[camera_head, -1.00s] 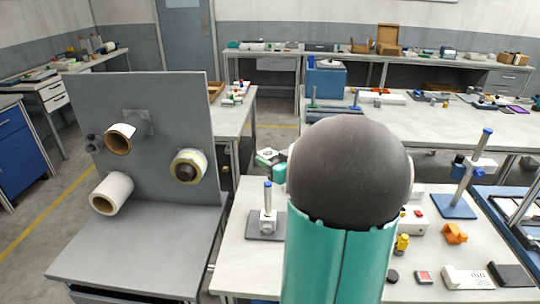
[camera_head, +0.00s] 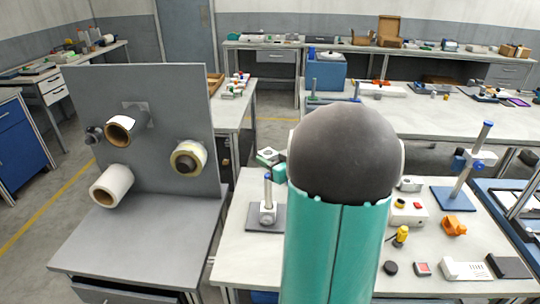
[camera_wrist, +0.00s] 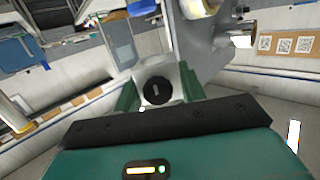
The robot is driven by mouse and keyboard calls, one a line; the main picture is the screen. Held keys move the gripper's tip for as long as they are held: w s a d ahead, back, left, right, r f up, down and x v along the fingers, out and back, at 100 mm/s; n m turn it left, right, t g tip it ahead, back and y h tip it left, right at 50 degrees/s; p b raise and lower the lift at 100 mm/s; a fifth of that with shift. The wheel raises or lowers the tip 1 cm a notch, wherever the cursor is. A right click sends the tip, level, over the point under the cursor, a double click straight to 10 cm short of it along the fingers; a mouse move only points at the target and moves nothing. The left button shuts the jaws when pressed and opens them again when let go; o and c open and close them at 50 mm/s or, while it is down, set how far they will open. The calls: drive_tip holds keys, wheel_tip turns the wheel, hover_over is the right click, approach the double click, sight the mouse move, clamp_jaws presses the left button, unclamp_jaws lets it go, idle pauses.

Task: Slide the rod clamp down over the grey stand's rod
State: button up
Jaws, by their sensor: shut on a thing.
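The grey stand (camera_head: 254,219) is on the near table, left of my arm. Its upright rod (camera_head: 268,190) rises from a pale block at the base. My gripper (camera_wrist: 158,84) has green fingers shut on the rod clamp, a pale block with a round black slotted knob (camera_wrist: 157,91) facing the wrist camera. In the head view, the rod clamp (camera_head: 266,154) and a green finger show just left of my arm, near the rod's top in the picture. My arm hides the rest of the gripper. Whether the clamp's hole lines up with the rod, I cannot tell.
A grey panel (camera_head: 150,165) with rolls on pegs stands to the left. Right of my arm are a blue-based stand (camera_head: 455,200) with a white clamp, a yellow-topped item (camera_head: 401,236), an orange part (camera_head: 453,225) and small boxes. The table front beside the grey stand is clear.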

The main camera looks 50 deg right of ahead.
drive_tip(key=shift+f, duration=1.55)
hover_over(270, 203)
drive_tip(key=shift+w+d+f, duration=0.1)
drive_tip(key=shift+d+f, duration=0.05)
drive_tip(key=shift+f, duration=2.35)
drive_tip(key=shift+f, duration=2.5)
drive_tip(key=shift+f, duration=0.15)
drive_tip(key=shift+f, duration=2.35)
drive_tip(key=o, duration=1.2)
drive_tip(key=shift+c, duration=0.2)
